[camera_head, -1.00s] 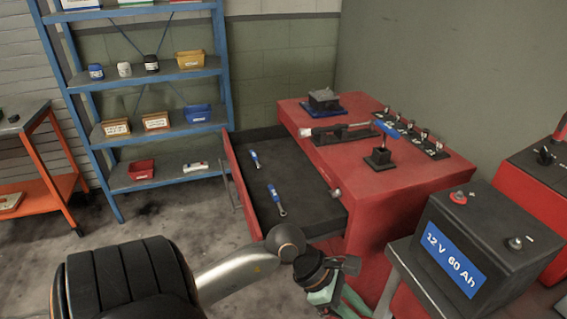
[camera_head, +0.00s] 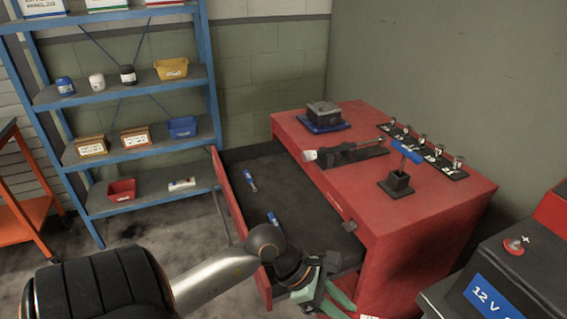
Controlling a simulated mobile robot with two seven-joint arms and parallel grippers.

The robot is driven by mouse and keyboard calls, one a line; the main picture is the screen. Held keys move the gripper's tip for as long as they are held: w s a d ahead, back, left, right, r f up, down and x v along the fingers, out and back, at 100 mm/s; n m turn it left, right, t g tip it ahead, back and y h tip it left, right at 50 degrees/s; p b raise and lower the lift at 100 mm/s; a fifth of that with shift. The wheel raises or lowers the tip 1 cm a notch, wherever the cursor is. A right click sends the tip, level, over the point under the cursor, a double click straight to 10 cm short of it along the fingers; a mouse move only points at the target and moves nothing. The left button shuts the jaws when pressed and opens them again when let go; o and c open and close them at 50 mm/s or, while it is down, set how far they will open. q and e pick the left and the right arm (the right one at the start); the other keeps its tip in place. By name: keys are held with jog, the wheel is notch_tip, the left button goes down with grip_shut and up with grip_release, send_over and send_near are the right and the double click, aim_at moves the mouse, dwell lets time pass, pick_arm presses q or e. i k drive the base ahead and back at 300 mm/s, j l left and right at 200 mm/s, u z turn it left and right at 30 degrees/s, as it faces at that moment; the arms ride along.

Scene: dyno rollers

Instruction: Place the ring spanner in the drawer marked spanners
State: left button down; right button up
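An open drawer (camera_head: 228,196) with a dark liner sticks out of the red cabinet (camera_head: 415,208). Two blue-handled tools that look like spanners lie in it: one (camera_head: 250,181) toward the back, one (camera_head: 273,220) nearer, partly hidden by my arm. I cannot tell whether either is the ring spanner, and no drawer marking is readable. My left gripper (camera_head: 328,297), with green fingers, is at the drawer's near end, in front of the cabinet. Its fingertips are unclear, so I cannot tell whether it is open or holds anything. My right gripper is not in view.
The cabinet top carries a blue T-handled tool (camera_head: 406,152), a long tool in a black holder (camera_head: 350,152), a row of small fittings (camera_head: 437,151) and a grey block on a blue base (camera_head: 324,116). A battery (camera_head: 500,272) stands right. Blue shelving (camera_head: 140,86) stands left.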

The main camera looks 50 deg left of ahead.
aim_at(287, 197)
jog(key=i+j, duration=0.1)
jog(key=j, duration=0.8)
jog(key=i+j, duration=0.15)
jog(key=j, duration=0.8)
jog(key=i+u, duration=0.05)
